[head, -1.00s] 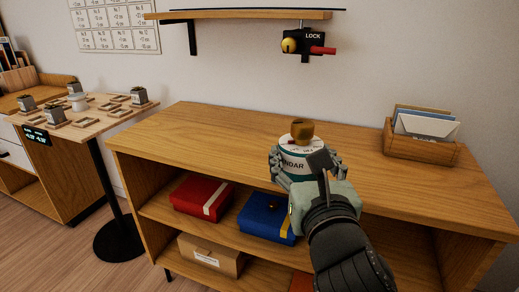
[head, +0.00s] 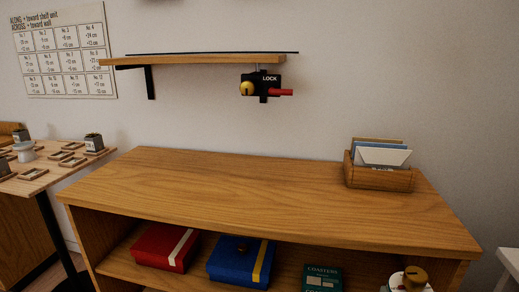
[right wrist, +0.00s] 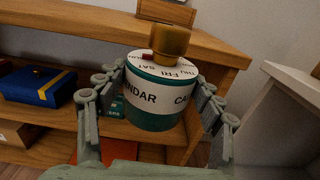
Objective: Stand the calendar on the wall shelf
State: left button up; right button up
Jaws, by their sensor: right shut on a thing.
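The calendar (right wrist: 152,95) is a teal and white drum with lettering around its side, day names on top and a brass knob. In the right wrist view it stands upright between the fingers of my right gripper (right wrist: 158,108), which is shut on it. My left gripper is not in view.
The wooden cabinet top (head: 230,190) is mostly bare, with a letter box (head: 378,178) at its back right. Red (head: 165,247) and blue (head: 240,262) boxes and a green coasters box (head: 322,278) sit below. A side table (head: 50,170) stands left; a chart (head: 62,50) hangs on the wall.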

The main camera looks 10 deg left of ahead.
aim_at(192, 59)
jog(key=k+j, duration=0.1)
jog(key=j, duration=1.75)
